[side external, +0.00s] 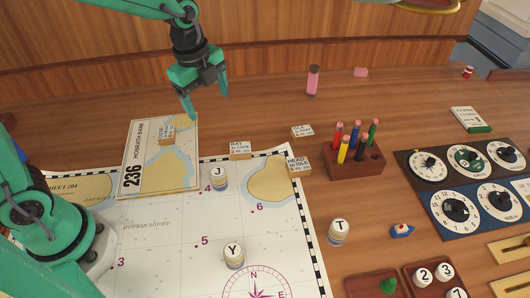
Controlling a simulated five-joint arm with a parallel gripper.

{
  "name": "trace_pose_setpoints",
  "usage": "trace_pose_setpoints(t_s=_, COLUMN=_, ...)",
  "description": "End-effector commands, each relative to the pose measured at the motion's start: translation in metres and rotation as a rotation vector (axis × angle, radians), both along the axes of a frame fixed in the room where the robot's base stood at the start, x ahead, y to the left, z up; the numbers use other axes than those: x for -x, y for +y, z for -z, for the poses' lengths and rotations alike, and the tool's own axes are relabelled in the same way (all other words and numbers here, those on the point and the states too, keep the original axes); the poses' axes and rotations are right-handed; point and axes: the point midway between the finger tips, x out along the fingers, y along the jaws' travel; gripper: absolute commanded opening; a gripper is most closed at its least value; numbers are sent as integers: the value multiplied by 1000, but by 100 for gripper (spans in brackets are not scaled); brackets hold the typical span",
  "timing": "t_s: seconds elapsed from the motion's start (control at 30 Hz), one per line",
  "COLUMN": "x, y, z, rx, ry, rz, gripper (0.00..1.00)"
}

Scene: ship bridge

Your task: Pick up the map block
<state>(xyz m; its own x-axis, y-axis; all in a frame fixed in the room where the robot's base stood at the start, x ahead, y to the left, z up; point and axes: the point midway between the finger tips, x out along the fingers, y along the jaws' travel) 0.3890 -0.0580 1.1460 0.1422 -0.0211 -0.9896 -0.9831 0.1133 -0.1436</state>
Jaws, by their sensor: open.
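A flat map block (142,160) lies at left on the large chart (160,231), partly past its top edge. It is printed "HORRATH BANK" and "236", with tan land and pale blue water. A small labelled wooden block (167,134) sits on it. My green gripper (206,106) points down above the table, just right of and behind the map block's far end. Its two fingers are spread apart with nothing between them. They look clear of the map block; their exact height is hard to tell.
Small labelled blocks (240,151) and round lettered pieces (219,179) stand on or near the chart. A wooden rack (352,166) of coloured pegs and a dial panel (466,190) are at right. Table behind the chart is mostly clear.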

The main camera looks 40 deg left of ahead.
Motion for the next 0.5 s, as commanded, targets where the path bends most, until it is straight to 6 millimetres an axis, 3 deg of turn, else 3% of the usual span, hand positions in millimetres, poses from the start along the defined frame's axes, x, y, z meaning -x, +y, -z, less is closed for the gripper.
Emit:
trace_pose_setpoints(t_s=0.3, x=-36, y=-24, z=55, rx=-55, ry=89, rz=456, gripper=76)
trace_pose_setpoints(t_s=0.5, x=-48, y=-33, z=79, rx=-68, ry=121, rz=648, gripper=76)
